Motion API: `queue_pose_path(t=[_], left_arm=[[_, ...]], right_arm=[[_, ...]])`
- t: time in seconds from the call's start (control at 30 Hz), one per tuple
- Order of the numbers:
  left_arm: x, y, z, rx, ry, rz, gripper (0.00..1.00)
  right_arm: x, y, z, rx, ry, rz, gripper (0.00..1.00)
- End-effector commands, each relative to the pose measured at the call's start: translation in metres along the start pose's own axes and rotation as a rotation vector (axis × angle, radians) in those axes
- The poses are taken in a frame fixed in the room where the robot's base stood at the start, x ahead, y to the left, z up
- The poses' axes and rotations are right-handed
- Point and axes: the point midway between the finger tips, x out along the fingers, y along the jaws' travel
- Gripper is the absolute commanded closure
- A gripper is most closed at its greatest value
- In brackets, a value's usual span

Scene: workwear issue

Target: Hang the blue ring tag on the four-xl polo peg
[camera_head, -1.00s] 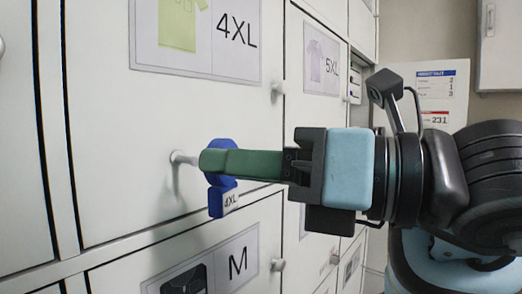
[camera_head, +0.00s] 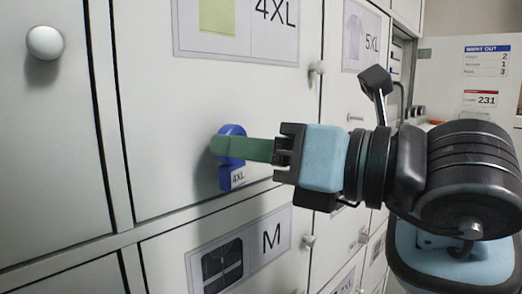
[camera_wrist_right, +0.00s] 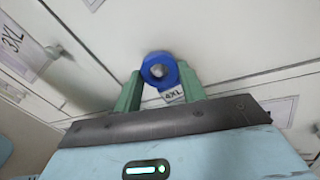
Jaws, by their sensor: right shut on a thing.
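The blue ring tag (camera_head: 226,182), with a white 4XL label on its tab, is in my right gripper (camera_head: 226,148). In the right wrist view the ring (camera_wrist_right: 153,58) sits between both fingertips, facing the white door. A pale round shape, like a peg end, shows in its hole; I cannot tell how far the peg passes through. In the head view the peg is hidden behind the ring and fingers. The 4XL polo sign (camera_head: 236,28), with a yellow-green shirt, is above. My left gripper is not in view.
A white knob (camera_head: 45,42) sticks out at the upper left. Another peg (camera_head: 316,70) is on the door's right side.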

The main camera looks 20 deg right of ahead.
Motion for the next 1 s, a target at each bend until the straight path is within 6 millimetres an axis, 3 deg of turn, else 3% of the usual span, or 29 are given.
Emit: queue_pose_path(t=[0.33, 1.0], left_arm=[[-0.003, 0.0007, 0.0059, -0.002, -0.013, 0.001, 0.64], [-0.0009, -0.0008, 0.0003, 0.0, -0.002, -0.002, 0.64]], right_arm=[[0.0107, -0.0038, -0.0023, 0.001, 0.0, -0.001, 0.8], [0.0117, -0.0043, -0.0026, 0.001, 0.0, -0.001, 0.8]])
